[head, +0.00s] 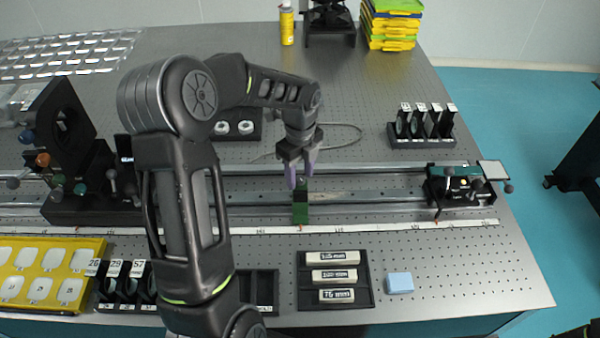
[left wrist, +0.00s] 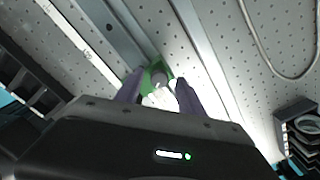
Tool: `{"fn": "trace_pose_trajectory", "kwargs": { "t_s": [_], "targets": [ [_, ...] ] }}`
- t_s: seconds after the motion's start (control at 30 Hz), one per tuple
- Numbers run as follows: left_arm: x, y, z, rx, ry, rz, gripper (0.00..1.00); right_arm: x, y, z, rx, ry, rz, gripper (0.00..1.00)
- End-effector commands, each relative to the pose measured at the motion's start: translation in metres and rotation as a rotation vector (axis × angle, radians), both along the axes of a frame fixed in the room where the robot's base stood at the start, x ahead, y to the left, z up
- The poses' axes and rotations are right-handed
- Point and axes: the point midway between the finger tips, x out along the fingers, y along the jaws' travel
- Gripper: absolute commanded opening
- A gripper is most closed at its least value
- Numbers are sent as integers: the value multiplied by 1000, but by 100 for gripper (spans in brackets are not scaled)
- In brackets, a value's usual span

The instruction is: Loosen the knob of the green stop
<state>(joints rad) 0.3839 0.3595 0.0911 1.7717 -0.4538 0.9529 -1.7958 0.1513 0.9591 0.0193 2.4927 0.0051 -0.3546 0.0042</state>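The green stop (head: 300,212) sits on the rail in the middle of the table, beside the white scale strip. In the left wrist view the green stop (left wrist: 146,80) shows between and beyond my fingers, with a round grey knob (left wrist: 158,79) on it. My left gripper (head: 300,181) points down above the stop, its purple fingers apart. In the left wrist view the gripper (left wrist: 160,90) has a finger on either side of the knob; I cannot tell whether they touch it. My right gripper is not in view.
The long rail (head: 370,194) carries a dark carriage with knobs (head: 455,188) at right and a larger black mount (head: 70,150) at left. A lens rack (head: 421,128), a tray of labelled blocks (head: 333,306) and a blue block (head: 400,282) stand around. A loose cable (head: 345,126) lies behind the gripper.

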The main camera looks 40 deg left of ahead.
Motion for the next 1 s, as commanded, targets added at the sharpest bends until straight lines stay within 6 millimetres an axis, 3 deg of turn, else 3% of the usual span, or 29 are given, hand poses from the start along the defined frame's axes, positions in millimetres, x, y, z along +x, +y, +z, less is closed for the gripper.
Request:
{"fn": "trace_pose_trajectory", "kwargs": {
  "t_s": [0.33, 0.7, 1.0],
  "targets": [
    [0, 0, 6, 1, -1, 0, 46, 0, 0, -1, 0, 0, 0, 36],
    [1, 0, 62, 1, -3, 0, 46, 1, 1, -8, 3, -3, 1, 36],
    [0, 0, 78, 0, 1, 0, 46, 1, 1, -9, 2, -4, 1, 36]
  ]
}}
